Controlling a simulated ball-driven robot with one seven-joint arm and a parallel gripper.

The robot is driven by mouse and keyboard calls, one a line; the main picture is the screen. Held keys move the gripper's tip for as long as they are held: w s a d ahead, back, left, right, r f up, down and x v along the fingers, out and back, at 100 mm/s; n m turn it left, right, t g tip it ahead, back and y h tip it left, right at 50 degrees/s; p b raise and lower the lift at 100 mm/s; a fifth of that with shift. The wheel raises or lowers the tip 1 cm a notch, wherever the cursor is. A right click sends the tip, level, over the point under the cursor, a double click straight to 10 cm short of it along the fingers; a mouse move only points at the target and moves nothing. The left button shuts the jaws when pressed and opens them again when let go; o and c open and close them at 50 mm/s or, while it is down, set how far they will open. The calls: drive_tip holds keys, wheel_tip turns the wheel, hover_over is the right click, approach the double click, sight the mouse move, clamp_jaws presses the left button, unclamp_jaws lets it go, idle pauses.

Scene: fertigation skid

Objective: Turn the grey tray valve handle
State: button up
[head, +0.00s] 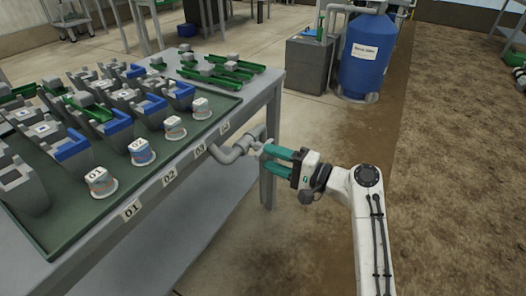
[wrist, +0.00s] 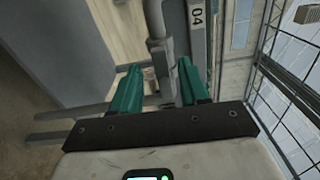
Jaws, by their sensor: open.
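The grey tray valve (head: 232,153) is a bent grey pipe on the side of the bench, below the 03 and 04 labels. Its handle end lies at the tips of my gripper (head: 266,157), whose two teal fingers point left at it. In the wrist view, the grey valve piece (wrist: 160,62) shows between the open fingers of my gripper (wrist: 159,70). I cannot tell whether either finger touches it. The handle's exact shape is small and partly hidden by the fingers.
The grey bench (head: 262,112) carries a green tray (head: 60,238) with several pots, blue and green bins and numbered cups. A blue tank (head: 364,60) and a grey box (head: 307,65) stand behind.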

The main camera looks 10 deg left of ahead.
drive_tip(key=p+v, duration=0.1)
drive_tip(key=v, duration=0.6)
idle(0.3)
drive_tip(key=s+d+f+n+g+h, duration=0.1)
drive_tip(key=s+d+f+h, duration=0.35)
drive_tip(key=s+f, duration=0.4)
drive_tip(key=s+d+f+n+g+h, duration=0.1)
drive_tip(key=s+d+f+h, duration=0.3)
drive_tip(key=s+d+f, duration=0.4)
drive_tip(key=s+d+f+n+g+h, duration=0.15)
drive_tip(key=s+d+h, duration=0.25)
drive_tip(key=s+d, duration=0.55)
drive_tip(key=s+d+f+n+g+h, duration=0.15)
drive_tip(key=s+d+h, duration=0.3)
drive_tip(key=s, duration=0.95)
wheel_tip(320, 180, up, 29)
drive_tip(key=m+p, duration=0.1)
drive_tip(key=p, duration=2.8)
drive_tip(key=shift+o, duration=0.2)
drive_tip(key=shift+w+f, duration=0.1)
drive_tip(key=shift+w, duration=0.05)
